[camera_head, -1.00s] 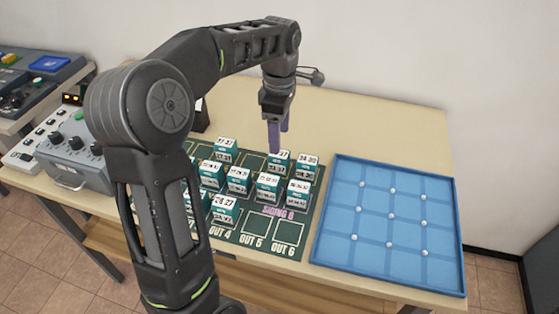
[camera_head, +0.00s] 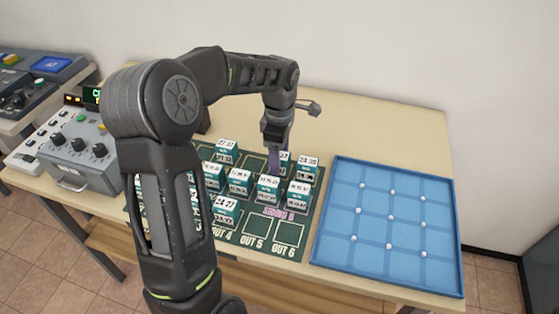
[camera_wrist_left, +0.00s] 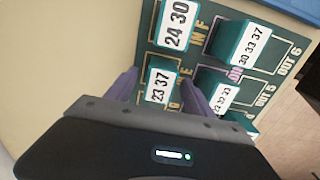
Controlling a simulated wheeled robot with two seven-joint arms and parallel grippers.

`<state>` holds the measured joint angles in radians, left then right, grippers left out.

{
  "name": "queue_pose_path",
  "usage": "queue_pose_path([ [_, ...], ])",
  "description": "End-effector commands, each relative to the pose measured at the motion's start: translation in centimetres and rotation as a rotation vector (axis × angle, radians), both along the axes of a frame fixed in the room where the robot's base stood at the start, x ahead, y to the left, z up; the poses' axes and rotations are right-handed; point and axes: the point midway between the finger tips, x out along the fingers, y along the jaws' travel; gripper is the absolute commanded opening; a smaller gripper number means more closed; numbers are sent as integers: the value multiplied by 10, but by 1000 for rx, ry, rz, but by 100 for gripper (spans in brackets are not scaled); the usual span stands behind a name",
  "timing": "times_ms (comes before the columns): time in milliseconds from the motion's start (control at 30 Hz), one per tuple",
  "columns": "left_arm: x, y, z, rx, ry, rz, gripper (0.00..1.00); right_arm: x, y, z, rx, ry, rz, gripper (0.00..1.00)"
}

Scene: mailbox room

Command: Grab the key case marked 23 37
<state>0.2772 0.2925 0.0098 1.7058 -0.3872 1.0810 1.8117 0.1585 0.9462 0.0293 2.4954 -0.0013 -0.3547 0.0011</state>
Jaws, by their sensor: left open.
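The key case marked 23 37 (camera_wrist_left: 159,86) is a small teal box with a white label, on the green mat. It sits between the two purple fingers of my left gripper (camera_head: 275,165), which are open, one on each side. In the head view the case (camera_head: 285,158) is partly hidden behind the fingers. In the wrist view small gaps seem to remain beside it; contact is hard to tell. My right gripper is not in view.
A case marked 24 30 (camera_wrist_left: 176,24) and one marked 30 33 37 (camera_wrist_left: 245,45) stand close by. Several other cases stand on the green mat (camera_head: 258,232). A blue gridded tray (camera_head: 375,232) lies to the right. A grey control box (camera_head: 72,150) is at left.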

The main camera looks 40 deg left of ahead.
Motion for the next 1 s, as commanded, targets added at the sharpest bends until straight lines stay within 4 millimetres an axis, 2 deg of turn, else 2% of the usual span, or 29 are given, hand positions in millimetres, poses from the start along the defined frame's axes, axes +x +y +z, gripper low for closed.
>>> queue_pose_path([
  [633,0,0,-4,1,-2,0,62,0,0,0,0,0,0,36],
  [1000,0,0,-4,0,-1,0,32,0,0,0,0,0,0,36],
])
